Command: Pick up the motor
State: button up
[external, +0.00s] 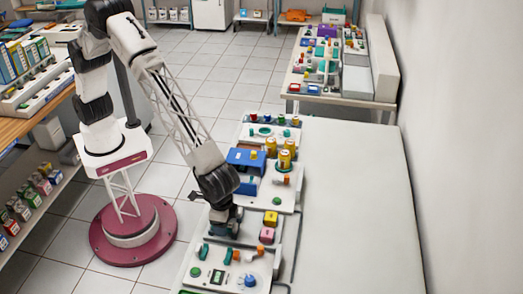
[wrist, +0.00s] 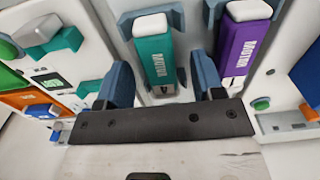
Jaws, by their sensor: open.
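Two block-shaped parts printed "MOTOR" show in the wrist view: a teal motor (wrist: 157,58) with a white end and a purple motor (wrist: 241,48) to its right. My gripper (wrist: 161,72) is open. Its two blue fingers stand on either side of the teal motor, with the right finger in the gap between the two motors. I cannot tell whether the fingers touch the teal motor. In the external view my gripper (external: 225,221) is low over the bench stations, and it and the arm hide the motors there.
In the external view, yellow and pink blocks (external: 267,235) stand just right of my gripper. A station with yellow cans (external: 285,159) and a blue box lies behind. A station with teal and orange parts is in front. The white tabletop (external: 350,200) to the right is clear.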

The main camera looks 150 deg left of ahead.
jog(key=c, duration=1)
jog(key=shift+c, duration=0.2)
jog(key=shift+r, duration=0.15)
jog(key=shift+r, duration=0.75)
notch_tip(320, 180, up, 2)
jog(key=shift+s, duration=0.15)
jog(key=s+d+r, duration=0.1)
jog(key=s+d, duration=0.2)
jog(key=s, duration=1.2)
jog(key=shift+s+r, duration=0.15)
jog(key=shift+s, duration=0.05)
jog(key=shift+d, duration=0.1)
